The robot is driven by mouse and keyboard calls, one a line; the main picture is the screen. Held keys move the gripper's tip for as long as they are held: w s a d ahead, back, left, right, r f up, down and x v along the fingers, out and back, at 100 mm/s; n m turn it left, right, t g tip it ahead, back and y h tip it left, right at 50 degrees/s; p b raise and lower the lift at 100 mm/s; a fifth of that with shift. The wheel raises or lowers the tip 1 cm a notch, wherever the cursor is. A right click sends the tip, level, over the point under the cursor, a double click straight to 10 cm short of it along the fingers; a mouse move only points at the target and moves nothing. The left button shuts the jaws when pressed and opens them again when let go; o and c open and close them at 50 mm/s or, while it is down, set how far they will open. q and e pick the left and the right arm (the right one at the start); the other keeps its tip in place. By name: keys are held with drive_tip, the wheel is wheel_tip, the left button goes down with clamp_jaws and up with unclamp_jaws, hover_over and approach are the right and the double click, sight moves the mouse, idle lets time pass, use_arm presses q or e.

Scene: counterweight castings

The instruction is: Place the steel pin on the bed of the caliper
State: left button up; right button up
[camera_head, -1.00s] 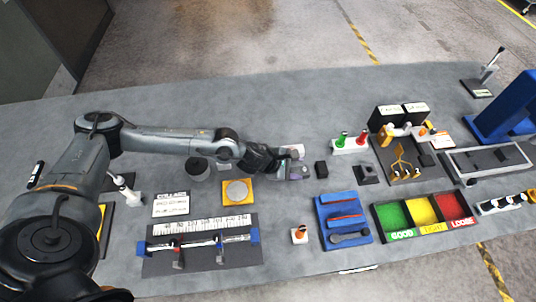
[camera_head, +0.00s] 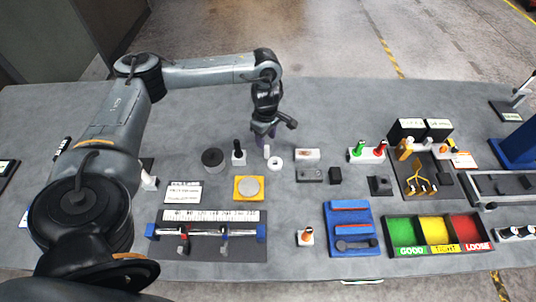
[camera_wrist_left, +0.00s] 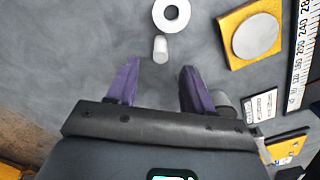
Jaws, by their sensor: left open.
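A small pale cylinder that looks like the steel pin (camera_head: 266,151) stands beside a white ring (camera_head: 275,163). In the left wrist view the pin (camera_wrist_left: 160,48) lies just beyond my fingertips, roughly midway between them, with the ring (camera_wrist_left: 171,14) past it. My left gripper (camera_head: 265,136) is open and empty, its purple fingers (camera_wrist_left: 158,72) pointing down near the pin without holding it. The caliper (camera_head: 208,234) lies at the front left, with a white scale, a rod, blue ends and red-and-black sliders on a dark board. My right gripper is not in view.
A dark round weight (camera_head: 212,158) and a black-knobbed block (camera_head: 239,155) stand left of the pin. A yellow plate with a grey disc (camera_head: 249,187) lies between pin and caliper. A blue tray (camera_head: 349,228) and coloured bins (camera_head: 436,234) are at right.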

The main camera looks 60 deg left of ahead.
sight(266, 146)
use_arm(q)
drive_tip(key=shift+d+f, duration=0.1)
drive_tip(key=shift+f, duration=3.95)
clamp_jaws()
